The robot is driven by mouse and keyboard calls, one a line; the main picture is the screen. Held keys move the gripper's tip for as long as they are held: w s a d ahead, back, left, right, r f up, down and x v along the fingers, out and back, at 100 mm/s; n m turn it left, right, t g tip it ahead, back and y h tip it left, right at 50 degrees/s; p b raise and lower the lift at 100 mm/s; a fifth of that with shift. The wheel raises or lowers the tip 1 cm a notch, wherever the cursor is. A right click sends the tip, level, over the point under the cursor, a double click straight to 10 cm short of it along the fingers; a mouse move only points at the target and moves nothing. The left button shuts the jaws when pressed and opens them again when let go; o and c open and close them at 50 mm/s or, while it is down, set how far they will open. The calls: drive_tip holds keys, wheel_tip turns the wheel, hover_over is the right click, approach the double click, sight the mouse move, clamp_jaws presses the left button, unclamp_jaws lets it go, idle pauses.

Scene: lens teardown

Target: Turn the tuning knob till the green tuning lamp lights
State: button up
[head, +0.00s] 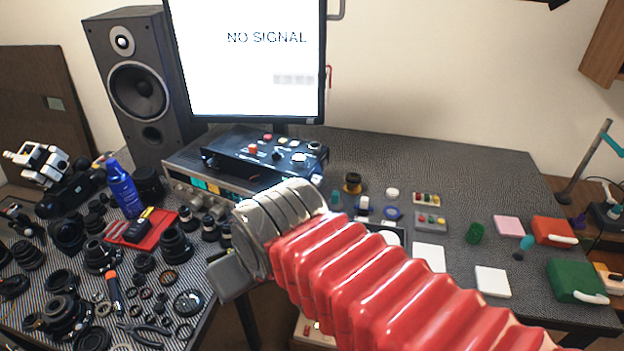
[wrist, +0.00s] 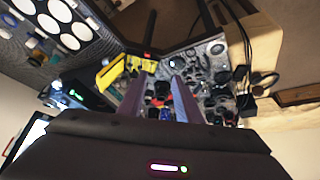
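A silver-edged tuner-like unit (head: 180,174) with a lit teal and orange panel (head: 206,186) stands on the desk below the monitor, under a black box with small coloured knobs. Several knobs show dimly on its front, partly hidden by my arm; I cannot tell which is the tuning knob. I cannot make out a lit green tuning lamp on it.
A monitor (head: 245,60) reads NO SIGNAL beside a speaker (head: 137,90). Lens parts and tools crowd the left desk, with a red tray (head: 143,230) and blue bottle (head: 123,188). A green box (head: 577,280) and red box (head: 553,231) stand at right.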

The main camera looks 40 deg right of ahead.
drive_tip(key=shift+w, duration=0.2)
drive_tip(key=shift+o, duration=0.4)
